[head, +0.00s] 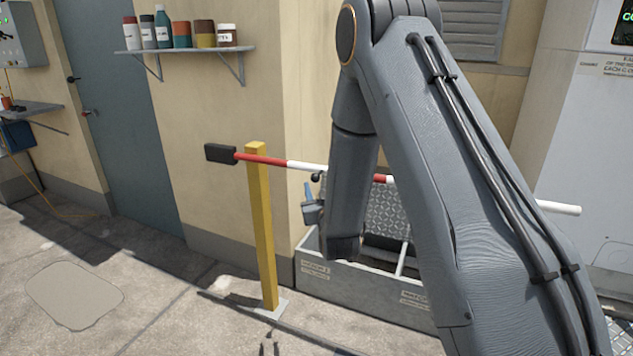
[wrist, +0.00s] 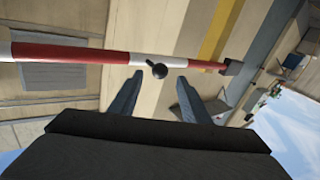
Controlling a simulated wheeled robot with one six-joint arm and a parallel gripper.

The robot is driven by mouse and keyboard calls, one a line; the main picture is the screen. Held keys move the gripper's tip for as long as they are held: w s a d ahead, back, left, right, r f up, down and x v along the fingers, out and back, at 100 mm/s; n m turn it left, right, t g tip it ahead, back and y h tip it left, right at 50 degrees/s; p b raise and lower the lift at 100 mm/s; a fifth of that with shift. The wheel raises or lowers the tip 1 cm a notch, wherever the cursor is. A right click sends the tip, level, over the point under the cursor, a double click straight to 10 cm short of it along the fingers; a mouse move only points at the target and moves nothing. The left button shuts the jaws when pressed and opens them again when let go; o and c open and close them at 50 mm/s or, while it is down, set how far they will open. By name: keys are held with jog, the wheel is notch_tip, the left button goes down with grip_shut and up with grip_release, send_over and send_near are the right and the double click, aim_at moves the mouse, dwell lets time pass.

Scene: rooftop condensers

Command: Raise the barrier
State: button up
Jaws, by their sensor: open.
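The barrier is a red and white boom (head: 262,160) on a yellow post (head: 264,230), with a black counterweight (head: 220,153) at its left end. It lies about level; my arm hides part of its middle. A small black knob (head: 316,177) is on the boom, right of the post. In the wrist view the boom (wrist: 75,53) crosses the upper part and the knob (wrist: 157,70) shows between my fingertips. My gripper (wrist: 160,79) is open, its fingers on either side of the knob; I cannot tell whether they touch it. In the head view my gripper (head: 309,192) is just below the boom.
A grey planter-like box (head: 350,291) with a metal tread plate stands behind the boom. A wall shelf (head: 188,50) holds several jars and bottles. A grey cabinet (head: 590,130) is at the right. The paved floor left of the post is mostly clear.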

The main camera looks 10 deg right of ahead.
aim_at(316, 180)
jog(key=shift+w+d, duration=0.1)
jog(key=shift+w, duration=2.15)
grip_shut()
